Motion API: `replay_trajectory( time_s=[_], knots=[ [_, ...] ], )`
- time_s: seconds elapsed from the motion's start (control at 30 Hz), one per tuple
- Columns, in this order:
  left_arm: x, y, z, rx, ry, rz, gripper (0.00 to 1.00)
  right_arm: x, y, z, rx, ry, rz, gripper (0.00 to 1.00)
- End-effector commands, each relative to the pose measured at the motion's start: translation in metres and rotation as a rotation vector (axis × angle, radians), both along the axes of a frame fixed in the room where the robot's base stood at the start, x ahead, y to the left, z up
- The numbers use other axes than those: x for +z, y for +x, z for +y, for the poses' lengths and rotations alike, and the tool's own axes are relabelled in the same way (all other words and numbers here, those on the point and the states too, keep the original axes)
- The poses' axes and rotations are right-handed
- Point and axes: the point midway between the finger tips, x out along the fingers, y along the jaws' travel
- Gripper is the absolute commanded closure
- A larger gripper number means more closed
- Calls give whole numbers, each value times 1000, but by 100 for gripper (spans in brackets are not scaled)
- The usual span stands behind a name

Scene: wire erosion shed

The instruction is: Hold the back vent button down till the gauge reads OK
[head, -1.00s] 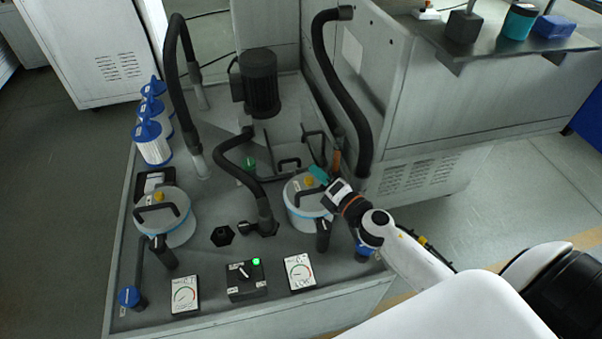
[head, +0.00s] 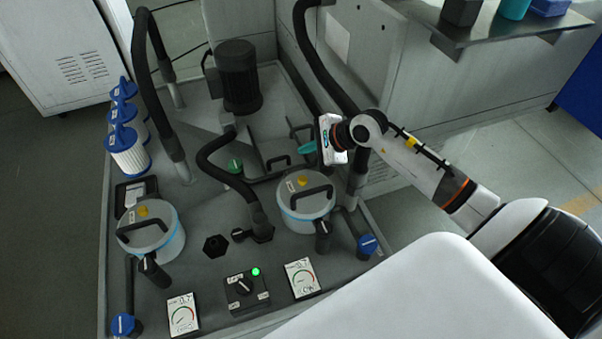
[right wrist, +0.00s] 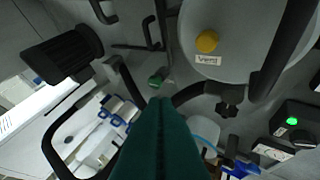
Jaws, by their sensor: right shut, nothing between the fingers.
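Two white filter pots with black lid handles stand on the grey deck in the head view, a right, farther-back one (head: 292,213) and a left one (head: 170,240). Each lid has a yellow vent button: the right one (head: 303,181), the left one (head: 143,211). A yellow button (right wrist: 207,41) with a "Vent" label also shows in the right wrist view. My right gripper (head: 307,148) has teal fingers, shut and empty. It is behind the right pot's button, apart from it. Two gauges, right (head: 302,278) and left (head: 183,315), stand at the front; their small text is unclear. My left gripper is out of view.
A black switch box (head: 246,292) with a lit green lamp (head: 256,272) stands between the gauges. A black motor (head: 238,78), bent black hoses (head: 235,175) and a green knob (head: 235,166) are behind. Blue-capped filters (head: 127,150) stand at left. A blue valve knob (head: 368,244) is at right.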

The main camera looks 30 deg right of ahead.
Motion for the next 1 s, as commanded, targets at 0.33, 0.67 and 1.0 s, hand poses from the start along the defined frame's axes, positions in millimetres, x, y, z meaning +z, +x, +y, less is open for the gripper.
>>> replay_trajectory(
  time_s=[0.33, 0.67, 1.0],
  knots=[
    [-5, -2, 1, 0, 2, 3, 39, -8, 0, 1, -2, 5, 1, 100],
    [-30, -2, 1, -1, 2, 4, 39, -48, 0, 1, -3, 7, 0, 100],
    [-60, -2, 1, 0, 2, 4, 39, -87, 0, 0, -2, 5, -2, 100]
  ],
)
